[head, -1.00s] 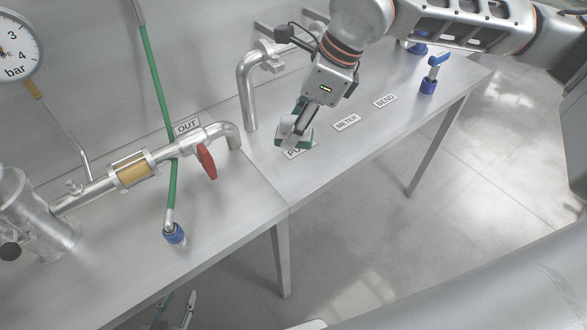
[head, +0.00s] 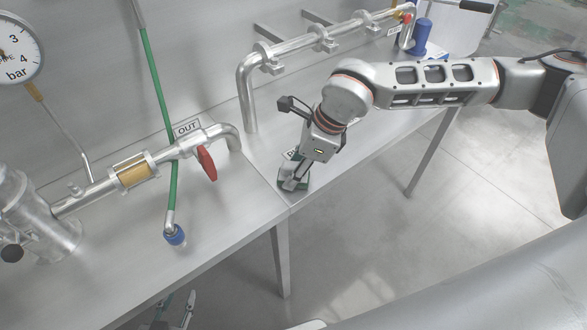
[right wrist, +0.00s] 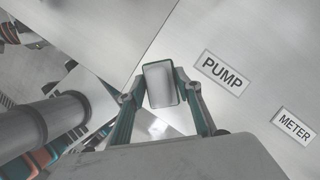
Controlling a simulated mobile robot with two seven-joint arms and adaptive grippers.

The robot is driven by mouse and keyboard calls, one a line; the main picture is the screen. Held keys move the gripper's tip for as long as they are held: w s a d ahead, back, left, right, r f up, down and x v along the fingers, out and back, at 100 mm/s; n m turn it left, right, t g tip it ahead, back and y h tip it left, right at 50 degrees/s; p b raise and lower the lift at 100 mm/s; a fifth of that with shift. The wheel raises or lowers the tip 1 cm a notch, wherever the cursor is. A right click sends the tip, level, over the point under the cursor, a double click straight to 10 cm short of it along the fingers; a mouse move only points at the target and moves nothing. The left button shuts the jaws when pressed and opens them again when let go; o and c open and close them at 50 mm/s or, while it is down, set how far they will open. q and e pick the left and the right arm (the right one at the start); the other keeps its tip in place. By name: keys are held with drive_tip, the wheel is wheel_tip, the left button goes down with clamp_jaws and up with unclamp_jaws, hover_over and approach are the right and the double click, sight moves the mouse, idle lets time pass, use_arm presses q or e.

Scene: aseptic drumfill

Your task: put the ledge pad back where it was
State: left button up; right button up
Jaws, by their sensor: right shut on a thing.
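My right gripper (head: 296,178) is shut on a small pale grey pad with a dark rim, which I take as the ledge pad (right wrist: 160,84). In the right wrist view the pad sits between the two fingertips. In the head view the gripper points down at the bench (head: 235,195) near its front edge, just in front of the PUMP label (right wrist: 222,72). Whether the pad touches the bench is unclear. My left gripper (head: 178,302) shows only partly at the bottom of the head view, below the bench, with its fingers apart and nothing seen between them.
A bent steel pipe (head: 247,95) rises behind the gripper. A valve with a red handle (head: 207,163) and a green hose with a blue end (head: 174,234) are to the left. A blue bottle-like object (head: 421,38) stands far back. The METER label (right wrist: 294,127) lies beside PUMP.

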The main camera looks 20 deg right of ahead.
drive_tip(key=shift+f, duration=0.15)
drive_tip(key=o, duration=1.1)
drive_tip(key=shift+c, duration=0.2)
drive_tip(key=shift+d+r, duration=0.1)
drive_tip(key=shift+r, duration=0.35)
drive_tip(key=v, duration=1.1)
drive_tip(key=shift+r, duration=0.2)
drive_tip(key=shift+s+d, duration=0.1)
drive_tip(key=shift+s, duration=0.05)
